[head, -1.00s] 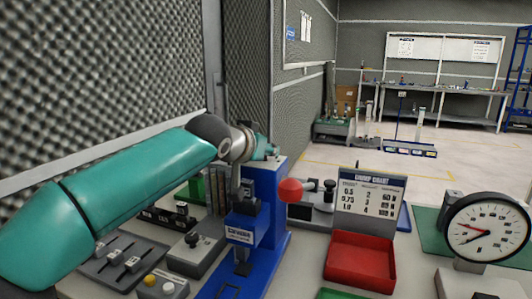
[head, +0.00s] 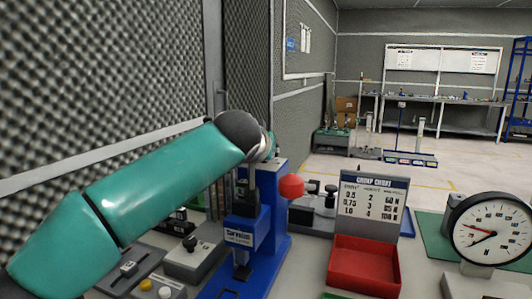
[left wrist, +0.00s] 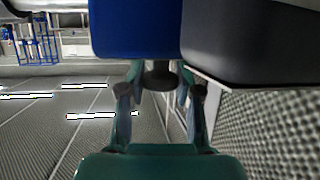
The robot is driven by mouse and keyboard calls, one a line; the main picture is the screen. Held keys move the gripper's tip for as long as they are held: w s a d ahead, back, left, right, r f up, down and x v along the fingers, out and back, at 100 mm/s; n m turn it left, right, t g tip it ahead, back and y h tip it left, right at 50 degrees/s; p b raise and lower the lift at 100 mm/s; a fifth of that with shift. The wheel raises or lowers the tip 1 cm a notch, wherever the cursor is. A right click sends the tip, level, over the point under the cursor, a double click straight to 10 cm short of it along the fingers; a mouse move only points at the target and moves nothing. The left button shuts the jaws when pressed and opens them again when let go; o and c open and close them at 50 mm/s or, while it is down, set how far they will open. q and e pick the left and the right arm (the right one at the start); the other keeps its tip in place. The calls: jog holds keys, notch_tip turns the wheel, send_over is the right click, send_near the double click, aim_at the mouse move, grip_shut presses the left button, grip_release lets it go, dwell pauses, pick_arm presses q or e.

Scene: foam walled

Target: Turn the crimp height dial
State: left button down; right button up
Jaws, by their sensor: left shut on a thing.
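The blue crimp press (head: 270,215) stands on the bench, with a red ball knob (head: 291,187) on its right side. My left arm reaches over the press from the left, and its wrist hides the gripper and the dial in the head view. In the left wrist view my left gripper (left wrist: 160,88) has its two fingers on either side of a dark round dial (left wrist: 160,76), shut on it. The blue press body (left wrist: 135,30) is just beyond the dial. The dial's markings cannot be read. My right gripper is not in view.
A crimp chart (head: 372,203) stands behind a red tray (head: 364,265) right of the press. A round gauge (head: 492,230) is at the far right. Grey control boxes (head: 190,260) sit left of the press. A foam wall (head: 90,90) rises close on the left.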

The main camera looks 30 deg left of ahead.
pick_arm(q)
jog(key=c, duration=0.8)
grip_release()
jog(key=shift+f, duration=0.1)
jog(key=shift+o, duration=0.2)
jog(key=v, duration=1.2)
